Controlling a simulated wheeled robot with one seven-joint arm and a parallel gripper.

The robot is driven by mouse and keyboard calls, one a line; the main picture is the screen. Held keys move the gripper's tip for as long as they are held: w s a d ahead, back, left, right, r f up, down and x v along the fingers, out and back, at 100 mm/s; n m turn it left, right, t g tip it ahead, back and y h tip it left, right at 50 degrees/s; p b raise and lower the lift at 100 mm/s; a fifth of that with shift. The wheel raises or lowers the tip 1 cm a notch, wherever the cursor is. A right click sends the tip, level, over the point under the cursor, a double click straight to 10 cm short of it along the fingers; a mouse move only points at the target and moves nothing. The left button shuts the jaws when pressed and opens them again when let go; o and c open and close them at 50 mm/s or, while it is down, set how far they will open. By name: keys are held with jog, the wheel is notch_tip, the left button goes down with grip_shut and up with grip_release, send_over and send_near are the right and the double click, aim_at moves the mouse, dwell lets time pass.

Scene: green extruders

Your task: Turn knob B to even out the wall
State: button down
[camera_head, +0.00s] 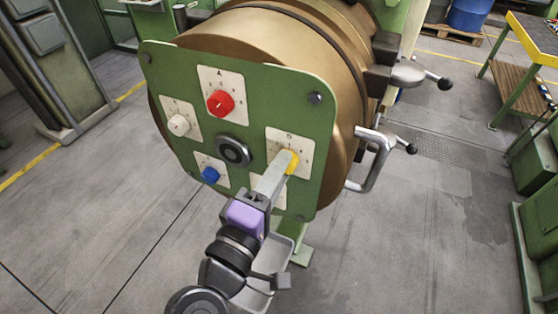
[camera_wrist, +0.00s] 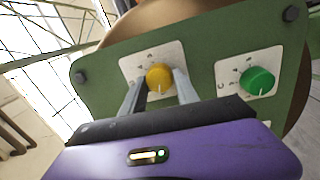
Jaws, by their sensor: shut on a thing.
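The yellow knob (camera_head: 293,162) sits on a pale dial plate at the right of the green panel (camera_head: 240,115). The letter above it is too small to read surely. My gripper (camera_head: 284,163) reaches up from below, its fingers at the yellow knob. In the wrist view, the yellow knob (camera_wrist: 159,77) is between the two fingers of my gripper (camera_wrist: 161,86), which is shut on it. Its white pointer mark points down in that view. A green knob (camera_wrist: 257,81) is to its right there; in the head view it is hidden, probably behind my gripper.
The panel also bears a red knob (camera_head: 220,103) marked A, a white knob (camera_head: 179,125), a blue knob (camera_head: 210,174) and a black round hub (camera_head: 233,151). A grey bent handle (camera_head: 372,165) stands out at the panel's right. Open floor (camera_head: 95,215) lies to the left.

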jog(key=shift+r+n+p, duration=0.1)
jog(key=shift+n+p, duration=0.3)
jog(key=shift+n, duration=0.2)
jog(key=c, duration=0.9)
grip_release()
jog(key=b+v, duration=0.2)
jog(key=v, duration=0.5)
jog(key=shift+s+a, duration=0.15)
jog(key=shift+s, duration=0.25)
